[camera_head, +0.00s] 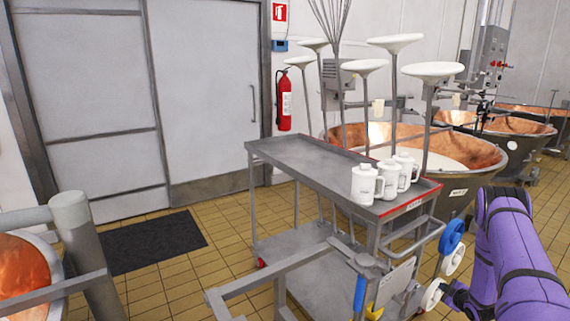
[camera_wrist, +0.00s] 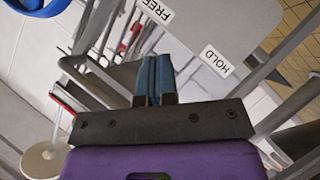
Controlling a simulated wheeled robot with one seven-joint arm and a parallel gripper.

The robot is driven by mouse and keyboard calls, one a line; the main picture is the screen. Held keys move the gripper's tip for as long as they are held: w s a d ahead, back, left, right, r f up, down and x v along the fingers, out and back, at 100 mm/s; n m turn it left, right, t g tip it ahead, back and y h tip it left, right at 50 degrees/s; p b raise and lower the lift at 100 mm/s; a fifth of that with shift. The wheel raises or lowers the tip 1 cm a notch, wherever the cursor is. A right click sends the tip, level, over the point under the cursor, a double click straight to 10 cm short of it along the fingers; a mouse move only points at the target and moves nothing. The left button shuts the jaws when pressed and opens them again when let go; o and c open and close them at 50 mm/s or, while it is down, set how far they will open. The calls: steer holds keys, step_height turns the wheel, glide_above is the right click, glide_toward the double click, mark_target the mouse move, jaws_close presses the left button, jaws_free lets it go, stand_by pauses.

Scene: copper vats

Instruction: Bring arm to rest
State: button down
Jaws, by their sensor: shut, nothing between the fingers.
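My purple arm (camera_head: 515,255) reaches in from the lower right in the head view, beside the near right end of a steel trolley (camera_head: 310,165). My gripper's fingers are not clear in the head view. In the wrist view, my gripper (camera_wrist: 155,80) shows its two blue-grey fingers pressed together, with nothing between them. Its fingers point toward a grey panel with a FREE label (camera_wrist: 158,10) and a HOLD label (camera_wrist: 216,61). Whether the fingers touch anything there I cannot tell.
Copper vats (camera_head: 480,150) stand behind. Tiled floor and a dark mat (camera_head: 150,240) lie clear at left.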

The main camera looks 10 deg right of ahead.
steer(key=w+a+r+m+g+h, duration=0.1)
steer(key=w+a+r, duration=0.15)
steer(key=r, duration=0.65)
steer(key=w+a+r+m, duration=0.1)
steer(key=w+r, duration=0.2)
steer(key=r, duration=0.5)
steer(key=w+a+r+m+g+h, duration=0.1)
steer(key=w+r, duration=0.2)
steer(key=r, duration=0.6)
steer(key=s+a+r+m+g, duration=0.1)
steer(key=s+a+r, duration=0.1)
steer(key=a+r, duration=0.6)
steer(key=s+a+r+m+g, duration=0.15)
steer(key=a+r, duration=0.25)
steer(key=r, duration=0.8)
steer(key=s+a+r+m+g+y, duration=0.1)
steer(key=s+a+r, duration=0.6)
steer(key=s+a, duration=0.15)
steer(key=s+a+r+m, duration=0.2)
steer(key=s+a+r, duration=0.4)
steer(key=s+a, duration=0.25)
steer(key=s+a+g+y, duration=0.1)
steer(key=s+a, duration=0.4)
steer(key=s, duration=0.6)
steer(key=s+a+g+y, duration=0.1)
steer(key=s+a, duration=0.4)
steer(key=s, duration=0.7)
steer(key=shift+r+m, duration=0.3)
steer(key=shift+m, duration=0.15)
